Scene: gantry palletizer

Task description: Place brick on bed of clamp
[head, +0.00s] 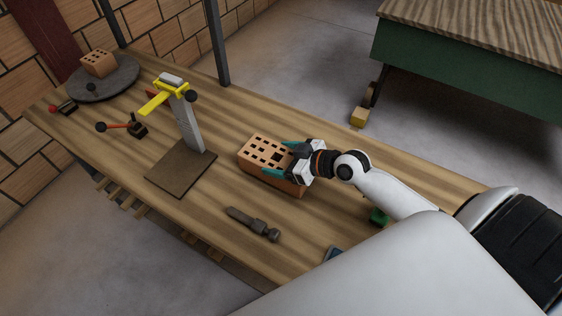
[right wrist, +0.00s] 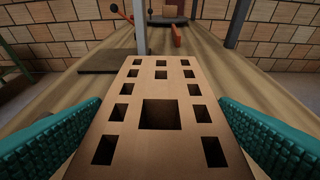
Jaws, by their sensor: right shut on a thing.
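My right gripper (head: 284,157) is shut on an orange-brown brick (head: 262,152) with rows of square holes. Its teal fingers grip the brick's two long sides. The right wrist view shows the brick (right wrist: 160,85) lengthwise between both fingers. I cannot tell whether the brick touches the bench. The clamp has a grey upright post (head: 188,125), a yellow top part (head: 170,86) and a flat brown bed (head: 178,176) at its foot. The bed looks bare and lies left of the brick. It also shows beyond the brick in the right wrist view (right wrist: 98,62). My left gripper is out of view.
The wooden bench (head: 221,184) has a dark tool (head: 252,224) in front of the brick. A red-handled lever (head: 125,127) and a grey round plate (head: 85,91) with another brick (head: 99,63) are at far left. A dark post (head: 217,45) stands behind.

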